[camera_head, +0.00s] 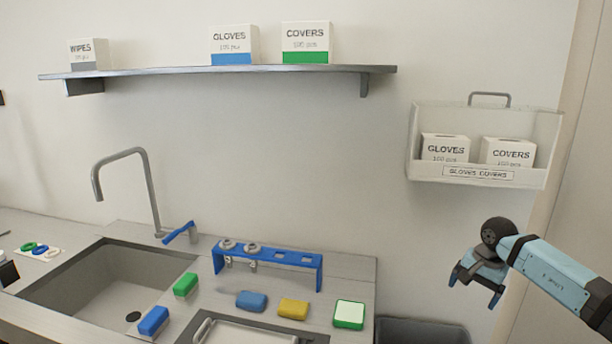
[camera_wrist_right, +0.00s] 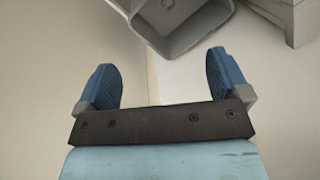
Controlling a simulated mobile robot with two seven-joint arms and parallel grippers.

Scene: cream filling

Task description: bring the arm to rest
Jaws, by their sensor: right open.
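My right gripper (camera_head: 477,287) hangs at the right side of the head view, over the floor beyond the counter's right end. Its arm comes in from the right edge. Its two blue fingers stand apart with nothing between them, as the right wrist view (camera_wrist_right: 165,85) also shows. It is apart from the counter and the wall. My left gripper is not in view.
The counter (camera_head: 350,275) holds a sink (camera_head: 80,285), a blue rack (camera_head: 268,262), several coloured sponges and a tray (camera_head: 250,335). A grey bin (camera_head: 410,328) stands right of it. A clear wall holder (camera_head: 480,185) with boxes hangs above my right gripper.

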